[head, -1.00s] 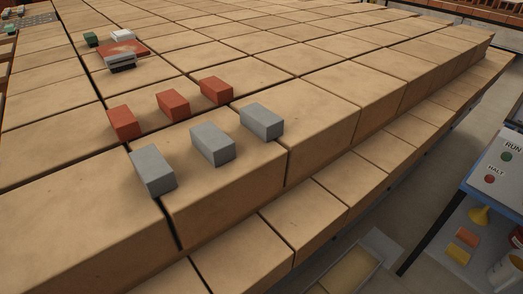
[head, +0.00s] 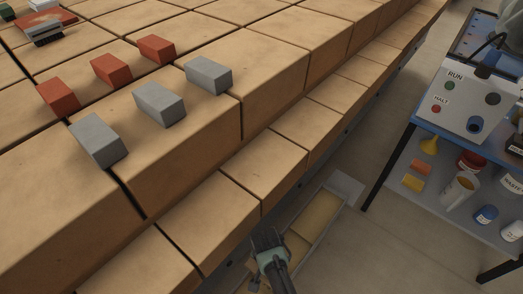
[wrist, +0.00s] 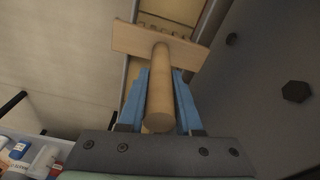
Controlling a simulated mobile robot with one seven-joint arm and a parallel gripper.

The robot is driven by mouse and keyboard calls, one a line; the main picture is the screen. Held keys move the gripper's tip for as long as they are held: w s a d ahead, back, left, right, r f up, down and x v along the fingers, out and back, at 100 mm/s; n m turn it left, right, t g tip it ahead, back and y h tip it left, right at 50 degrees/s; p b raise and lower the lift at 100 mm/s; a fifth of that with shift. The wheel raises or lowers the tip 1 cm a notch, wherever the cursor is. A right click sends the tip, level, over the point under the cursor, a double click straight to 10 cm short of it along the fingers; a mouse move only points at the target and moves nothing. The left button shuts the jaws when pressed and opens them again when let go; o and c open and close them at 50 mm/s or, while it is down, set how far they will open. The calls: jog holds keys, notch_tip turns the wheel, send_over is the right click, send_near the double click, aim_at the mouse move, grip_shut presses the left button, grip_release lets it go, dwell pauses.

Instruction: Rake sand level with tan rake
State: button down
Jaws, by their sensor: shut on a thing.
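In the wrist view the blue fingers of my gripper (wrist: 161,78) are closed on the round handle of the tan rake (wrist: 159,100). The handle's near end points at the camera, and the flat rake head crosses beyond the fingertips. A metal-edged tray with tan sand (wrist: 186,9) shows behind the rake head. In the head view the long sand tray (head: 333,213) lies low beside the brick stack, and my gripper (head: 267,243) is over its near end. I cannot tell whether the rake touches the sand.
Large tan bricks (head: 200,207) form a stepped stack left of the tray. Grey blocks (head: 160,103) and red blocks (head: 111,69) sit on top. A blue-edged cart (head: 452,154) with a RUN/HALT panel (head: 467,100) and containers stands right. Floor between tray and cart is clear.

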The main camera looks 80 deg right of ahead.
jog(key=shift+s+d, duration=0.45)
jog(key=shift+d, duration=0.25)
jog(key=s+d+b, duration=0.6)
jog(key=d, duration=0.4)
jog(key=shift+s, duration=0.4)
jog(key=shift+b, duration=0.3)
